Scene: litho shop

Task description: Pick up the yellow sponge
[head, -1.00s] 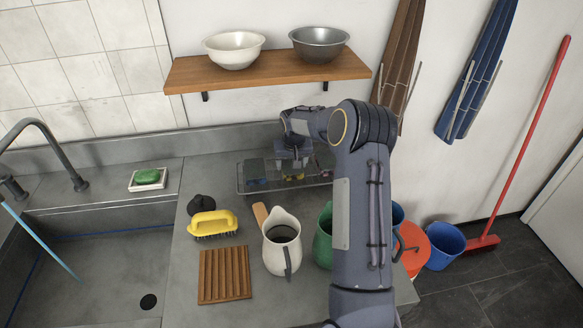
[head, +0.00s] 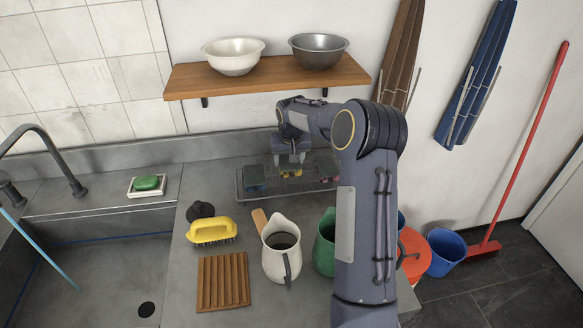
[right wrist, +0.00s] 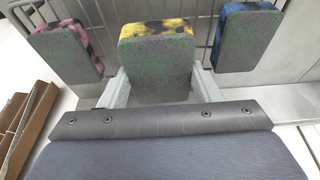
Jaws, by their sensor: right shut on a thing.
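The yellow sponge (right wrist: 156,62), yellow mottled with dark spots on its edge and grey-green on its broad face, is between the fingers of my right gripper (right wrist: 157,88) in the right wrist view. The gripper is shut on it. In the head view my right gripper (head: 290,166) is at the wire rack at the back of the counter, and only a little yellow shows below the fingers. I cannot tell whether the sponge touches the rack. My left gripper is not in view.
The wire rack (head: 240,187) also holds a blue sponge (right wrist: 246,38) and a pink sponge (right wrist: 68,50). A wooden shelf (head: 270,82) with two bowls hangs above. A white jug (head: 278,262), green jug (head: 325,245) and yellow brush (head: 212,231) stand in front.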

